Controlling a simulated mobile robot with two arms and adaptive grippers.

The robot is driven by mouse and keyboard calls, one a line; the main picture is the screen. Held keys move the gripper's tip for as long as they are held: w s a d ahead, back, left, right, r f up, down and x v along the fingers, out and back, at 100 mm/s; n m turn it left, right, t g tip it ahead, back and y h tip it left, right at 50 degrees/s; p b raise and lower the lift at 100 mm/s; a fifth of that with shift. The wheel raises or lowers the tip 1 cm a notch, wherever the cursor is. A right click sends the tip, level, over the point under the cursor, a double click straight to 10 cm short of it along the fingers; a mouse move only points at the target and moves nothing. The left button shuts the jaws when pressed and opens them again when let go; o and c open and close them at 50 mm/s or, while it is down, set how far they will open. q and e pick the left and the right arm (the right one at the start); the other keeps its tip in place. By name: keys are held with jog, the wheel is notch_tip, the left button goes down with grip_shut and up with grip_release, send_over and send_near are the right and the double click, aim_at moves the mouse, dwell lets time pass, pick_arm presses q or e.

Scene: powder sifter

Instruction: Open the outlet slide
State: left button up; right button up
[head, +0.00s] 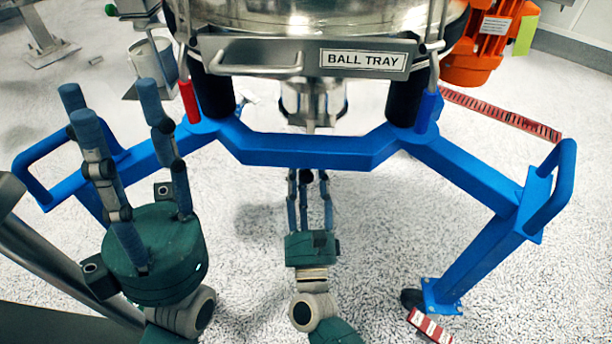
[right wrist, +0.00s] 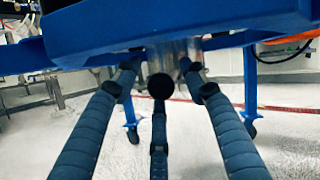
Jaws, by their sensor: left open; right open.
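The metal outlet (head: 312,102) hangs under the round steel sifter, behind the blue frame. It also shows in the right wrist view (right wrist: 172,56), partly hidden by the blue frame. I cannot make out the outlet slide itself. A dark round end (right wrist: 160,87) shows before the outlet; I cannot tell whether it is a knob or my fingertip. My right gripper (head: 308,182) is open, its fingers pointing toward the outlet from below the frame's front bar. It also shows in the right wrist view (right wrist: 158,85). My left gripper (head: 112,112) is open and empty at the left.
The blue frame (head: 305,150) spans the middle, with handles at both sides. The ball tray (head: 300,58) with its handle is above the outlet. A metal jug (head: 152,62) stands at the back left. An orange motor (head: 485,45) is at the upper right.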

grip_shut()
jog(key=s, duration=1.1)
jog(key=shift+s+a+r+p, duration=0.15)
jog(key=shift+a+r+p, duration=0.1)
jog(key=shift+a+p, duration=0.15)
jog(key=shift+d, duration=0.1)
grip_release()
jog(key=shift+s+f, duration=0.1)
jog(key=shift+f, duration=0.1)
